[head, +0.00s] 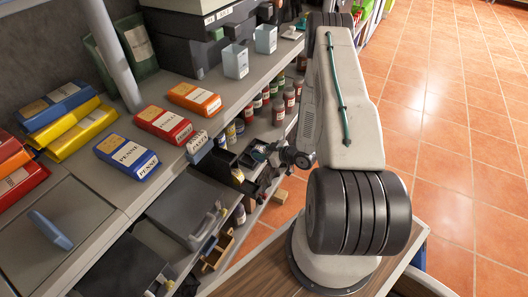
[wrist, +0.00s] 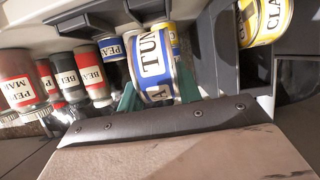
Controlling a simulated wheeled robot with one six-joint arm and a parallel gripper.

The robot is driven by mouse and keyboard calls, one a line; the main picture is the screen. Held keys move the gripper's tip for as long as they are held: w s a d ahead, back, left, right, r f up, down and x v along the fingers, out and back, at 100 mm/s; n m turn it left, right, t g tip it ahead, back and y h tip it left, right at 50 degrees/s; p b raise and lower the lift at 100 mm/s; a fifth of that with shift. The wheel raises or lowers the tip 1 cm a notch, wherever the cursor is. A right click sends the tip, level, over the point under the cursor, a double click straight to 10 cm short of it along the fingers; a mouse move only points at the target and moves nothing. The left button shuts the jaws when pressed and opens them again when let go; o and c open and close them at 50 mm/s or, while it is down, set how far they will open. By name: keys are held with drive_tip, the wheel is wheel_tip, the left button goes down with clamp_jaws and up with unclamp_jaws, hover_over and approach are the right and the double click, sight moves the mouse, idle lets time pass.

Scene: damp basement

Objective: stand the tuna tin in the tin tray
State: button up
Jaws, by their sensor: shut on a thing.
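The tuna tin (wrist: 153,62), with a blue and white label and yellowish rim, is between the green fingertips of my gripper (wrist: 156,88) in the wrist view. My gripper is shut on it. The tin looks tilted in this view. A dark grey divided tray (wrist: 222,48), which looks like the tin tray, lies just beyond and right of the tin. I cannot tell whether the tin touches it. In the head view my gripper (head: 258,154) is at the lower shelf beside the dark tray (head: 224,168), and the tuna tin is hard to make out.
A yellow clam tin (wrist: 264,20) sits in the tray's right part. A smaller pea tin (wrist: 111,47) is behind the tuna tin. Several red and black labelled jars (wrist: 60,78) stand at left. The upper shelf with pasta boxes (head: 127,157) overhangs nearby.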

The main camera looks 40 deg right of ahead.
hover_over(250, 162)
drive_tip(key=shift+w+f, duration=0.25)
drive_tip(key=shift+f, duration=1.9)
drive_tip(key=o, duration=1.2)
drive_tip(key=shift+c, duration=0.2)
drive_tip(key=shift+s, duration=0.1)
